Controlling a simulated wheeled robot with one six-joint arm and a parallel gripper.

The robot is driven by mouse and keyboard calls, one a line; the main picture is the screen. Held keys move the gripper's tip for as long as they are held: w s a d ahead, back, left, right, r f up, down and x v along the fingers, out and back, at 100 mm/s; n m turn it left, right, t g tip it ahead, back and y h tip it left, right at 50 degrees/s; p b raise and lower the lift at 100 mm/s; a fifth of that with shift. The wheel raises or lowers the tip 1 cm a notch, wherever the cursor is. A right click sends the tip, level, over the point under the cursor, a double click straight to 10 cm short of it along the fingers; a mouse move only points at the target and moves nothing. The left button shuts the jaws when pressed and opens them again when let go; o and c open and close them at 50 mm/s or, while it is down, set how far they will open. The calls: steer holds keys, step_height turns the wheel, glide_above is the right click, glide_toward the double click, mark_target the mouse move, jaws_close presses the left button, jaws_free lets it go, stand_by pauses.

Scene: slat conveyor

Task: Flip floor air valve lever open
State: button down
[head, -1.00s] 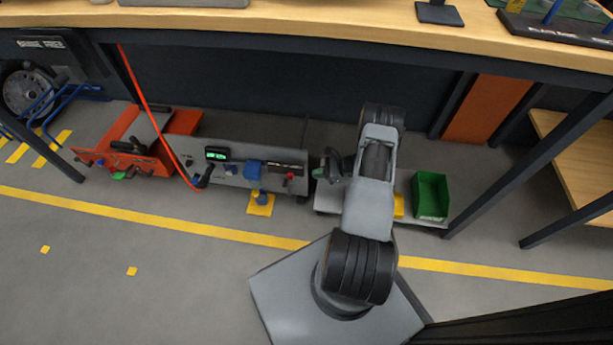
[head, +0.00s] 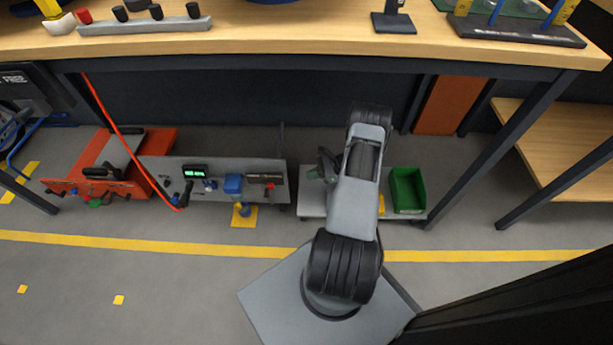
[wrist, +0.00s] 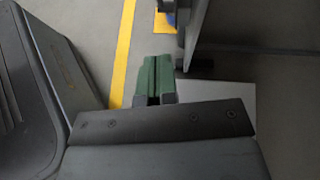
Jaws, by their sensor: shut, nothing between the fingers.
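My gripper (head: 321,170) is right of the panel unit, apart from the fitting, above a low grey platform. In the wrist view its green fingers (wrist: 154,82) are together with nothing between them. The yellow plate (wrist: 161,22) shows beyond the fingertips, partly hidden by a dark fitting at the panel's edge.
The grey panel unit (head: 216,185) carries a green display, a blue block and a red knob. An orange unit (head: 90,181) with a red hose stands left. A green bin (head: 408,190) sits on the low platform (head: 312,205). Floor in front is clear.

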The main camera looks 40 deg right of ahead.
steer(key=s+a+r+n+g+h, duration=0.1)
steer(key=s+a+r+n+h, duration=0.2)
steer(key=a+r+n, duration=0.4)
steer(key=s+a+r+n+g+h, duration=0.1)
steer(key=s+a+r+n+h, duration=0.3)
steer(key=r, duration=1.2)
steer(key=s+a+r+n+g+h, duration=0.1)
steer(key=s+a+r+n+h, duration=0.2)
steer(key=a+r+n, duration=0.8)
steer(key=shift+s+r+n+g+h, duration=0.35)
steer(key=shift+s+n, duration=0.35)
steer(key=shift+s, duration=0.5)
steer(key=shift+a, duration=0.2)
